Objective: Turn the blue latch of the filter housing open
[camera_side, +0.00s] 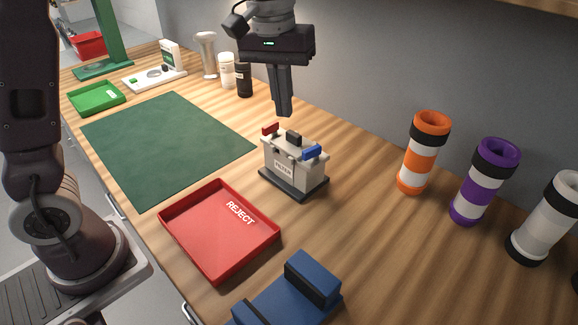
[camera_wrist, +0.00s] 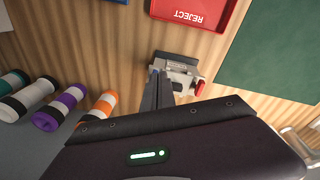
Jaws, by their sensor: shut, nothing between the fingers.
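A red REJECT tray (camera_side: 215,245) lies in front of the housing, with a blue block-like fixture (camera_side: 290,295) nearer. A green mat (camera_side: 165,150) lies left. Orange (camera_side: 422,155), purple (camera_side: 484,180) and white (camera_side: 545,220) banded tubes stand right, near the wall.

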